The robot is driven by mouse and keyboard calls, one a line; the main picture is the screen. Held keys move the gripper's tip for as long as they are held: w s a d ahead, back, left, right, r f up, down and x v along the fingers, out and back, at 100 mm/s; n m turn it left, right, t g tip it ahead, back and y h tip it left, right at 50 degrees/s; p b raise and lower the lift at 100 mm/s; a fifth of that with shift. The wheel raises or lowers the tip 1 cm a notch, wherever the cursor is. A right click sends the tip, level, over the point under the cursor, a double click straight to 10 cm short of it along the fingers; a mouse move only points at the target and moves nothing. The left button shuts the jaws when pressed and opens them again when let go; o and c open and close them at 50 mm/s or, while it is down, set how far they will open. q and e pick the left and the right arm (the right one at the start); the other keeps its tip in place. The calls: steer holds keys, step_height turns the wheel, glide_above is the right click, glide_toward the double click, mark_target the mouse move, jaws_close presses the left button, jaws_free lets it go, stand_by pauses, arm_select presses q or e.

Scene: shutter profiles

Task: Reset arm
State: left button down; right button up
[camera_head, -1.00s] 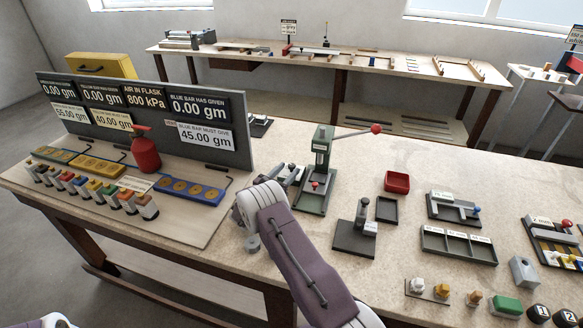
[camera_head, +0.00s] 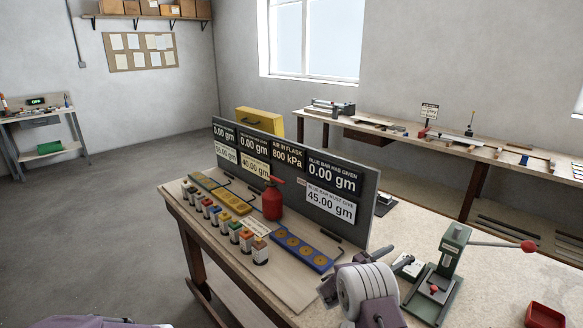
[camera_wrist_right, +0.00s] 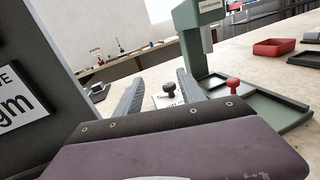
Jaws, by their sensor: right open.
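My right arm (camera_head: 370,295) shows its pale round wrist at the bottom of the head view, in front of the green lever press (camera_head: 440,275). In the right wrist view my right gripper (camera_wrist_right: 157,88) has its two grey fingers spread apart with nothing held between them. Beyond the fingers, a black knob (camera_wrist_right: 170,89) on a pale plate shows beside the green press (camera_wrist_right: 196,40). A purple and white part of my left arm (camera_head: 95,322) shows at the bottom left edge; its gripper is out of view.
A dark display board (camera_head: 290,165) stands on the bench left of my right arm. Before it are a red flask (camera_head: 272,203), a blue bar (camera_head: 302,250) and several coloured blocks. A red tray (camera_head: 544,316) lies at right. Open floor (camera_head: 95,235) is at left.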

step_height(320, 180, up, 8)
steer(key=s+f+m, duration=0.1)
steer(key=m, duration=0.1)
steer(key=s+d+r+m+g+y+p, duration=0.1)
steer(key=s+m+g, duration=0.15)
steer(key=s, duration=0.35)
steer(key=s+d+r+m+g+y, duration=0.1)
steer(key=s+m+g+y, duration=0.15)
steer(key=s, duration=0.35)
steer(key=s+a+f+m+g+y, duration=0.1)
steer(key=s+a+f+m+y, duration=0.1)
steer(key=s+a+f+y, duration=0.1)
steer(key=s+a+f+m+g+y, duration=0.1)
steer(key=s+a+f+m+y, duration=0.1)
steer(key=s+a, duration=0.3)
steer(key=s+a+f+m+y, duration=0.3)
steer(key=s+a+f, duration=0.1)
steer(key=s, duration=0.4)
steer(key=shift+s+a+m+g+y+p, duration=0.15)
steer(key=shift+a+m+g+y+p, duration=0.15)
steer(key=shift+m+g+y+p, duration=0.1)
steer(key=a+f+m+t+y, duration=0.1)
steer(key=a+f+m+y, duration=0.3)
steer(key=a+m, duration=0.3)
steer(key=a, duration=0.2)
steer(key=shift+s+a+m+t, duration=0.3)
steer(key=shift+s, duration=0.1)
steer(key=shift+y, duration=0.25)
